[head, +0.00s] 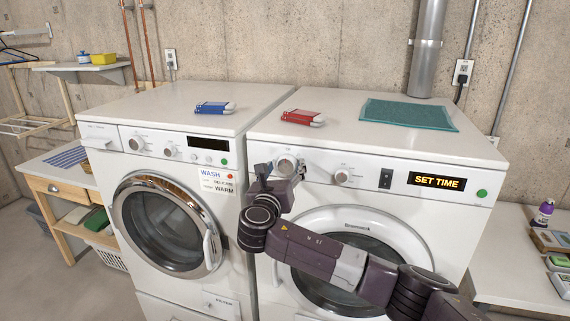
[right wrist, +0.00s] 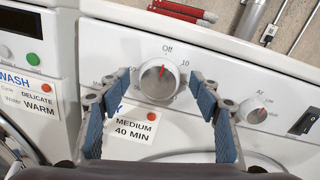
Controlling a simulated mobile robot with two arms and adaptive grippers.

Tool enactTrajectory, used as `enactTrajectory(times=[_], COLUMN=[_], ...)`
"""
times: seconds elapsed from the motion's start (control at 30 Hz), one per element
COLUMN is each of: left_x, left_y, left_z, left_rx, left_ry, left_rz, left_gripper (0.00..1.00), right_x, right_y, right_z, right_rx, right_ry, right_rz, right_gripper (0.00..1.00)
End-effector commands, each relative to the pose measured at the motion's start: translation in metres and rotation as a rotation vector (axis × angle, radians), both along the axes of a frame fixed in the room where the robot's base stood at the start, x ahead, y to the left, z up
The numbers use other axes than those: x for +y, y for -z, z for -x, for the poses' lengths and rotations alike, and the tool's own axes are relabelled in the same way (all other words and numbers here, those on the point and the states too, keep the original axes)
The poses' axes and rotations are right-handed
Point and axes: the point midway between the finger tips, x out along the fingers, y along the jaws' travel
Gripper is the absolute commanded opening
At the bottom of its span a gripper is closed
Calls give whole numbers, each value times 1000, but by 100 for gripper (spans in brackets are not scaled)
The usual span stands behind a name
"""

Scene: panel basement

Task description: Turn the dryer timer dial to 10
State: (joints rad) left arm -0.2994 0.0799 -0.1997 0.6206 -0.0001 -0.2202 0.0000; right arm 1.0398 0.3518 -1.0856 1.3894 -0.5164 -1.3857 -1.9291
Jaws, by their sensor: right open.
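The dryer timer dial (right wrist: 158,80) is a round white and silver knob on the dryer's front panel. It shows in the head view (head: 286,163) near the panel's left end. Its red mark points up, close to the "Off" label; the "10" label is to the upper right. My right gripper (head: 283,172) is at the dial with its blue-padded fingers open, one on each side. Small gaps seem to show between fingers and dial; contact is not clear. The dryer display (head: 436,181) reads "SET TIME". My left gripper is not in view.
A second dryer knob (right wrist: 255,115) and a dark switch (head: 385,179) are right of the dial. A card (right wrist: 138,127) below the dial reads "MEDIUM 40 MIN". The washer (head: 160,200) stands on the left.

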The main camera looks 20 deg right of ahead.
Motion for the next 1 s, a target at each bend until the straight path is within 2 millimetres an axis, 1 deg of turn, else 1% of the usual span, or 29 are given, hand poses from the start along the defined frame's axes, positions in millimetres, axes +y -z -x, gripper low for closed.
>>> enactTrajectory(times=[0.13,0.4,0.7,0.8,1.0], left_x=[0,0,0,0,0], left_y=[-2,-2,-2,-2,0], left_z=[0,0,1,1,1], left_rx=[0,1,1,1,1], left_ry=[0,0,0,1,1], left_rz=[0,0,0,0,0], left_gripper=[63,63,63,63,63], right_x=[-3,-3,-3,-3,-3], right_y=[0,1,1,1,1], right_z=[-6,-6,-6,-6,-6], right_rx=[0,0,0,0,-9], right_ry=[-1,-1,-1,-1,-1], right_rz=[-1,-2,-2,-2,-16], right_gripper=[58,58,25,16,16])
